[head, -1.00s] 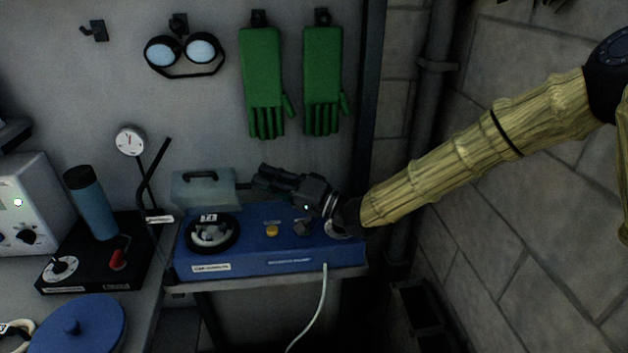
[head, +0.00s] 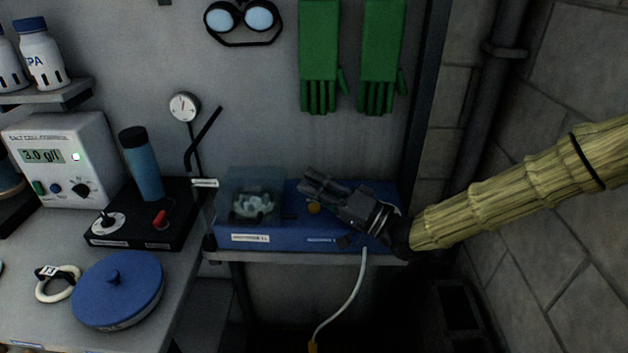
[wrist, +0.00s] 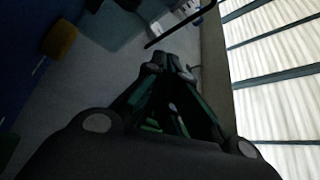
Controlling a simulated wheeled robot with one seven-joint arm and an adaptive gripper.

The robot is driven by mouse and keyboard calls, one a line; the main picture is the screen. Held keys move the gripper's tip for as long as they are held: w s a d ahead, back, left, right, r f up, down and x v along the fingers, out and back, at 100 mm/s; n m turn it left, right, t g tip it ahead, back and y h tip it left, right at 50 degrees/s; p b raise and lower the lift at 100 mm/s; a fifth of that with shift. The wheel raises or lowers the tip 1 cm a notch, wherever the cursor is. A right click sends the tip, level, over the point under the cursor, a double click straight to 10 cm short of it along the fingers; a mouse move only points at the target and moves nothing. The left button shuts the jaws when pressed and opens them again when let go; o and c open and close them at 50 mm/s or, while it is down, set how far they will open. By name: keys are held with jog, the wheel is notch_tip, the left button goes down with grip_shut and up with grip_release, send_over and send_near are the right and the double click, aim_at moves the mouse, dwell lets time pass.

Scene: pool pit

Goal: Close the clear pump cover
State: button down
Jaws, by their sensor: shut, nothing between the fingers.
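The blue pump (head: 285,238) sits on a narrow shelf against the wall. In the wrist view my closed fingers (wrist: 172,66) point up the picture. The pump's yellow button (wrist: 60,40) shows at the upper left there.
A black box with a blue cylinder (head: 143,170) and red lever stands left of the pump. A blue lidded pot (head: 118,290) is on the counter. Green gloves (head: 320,60) hang above. A white cable (head: 347,300) hangs below the pump. A stone wall is at right.

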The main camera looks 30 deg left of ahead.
dwell(0.4)
notch_tip(320, 180, up, 10)
dwell(0.6)
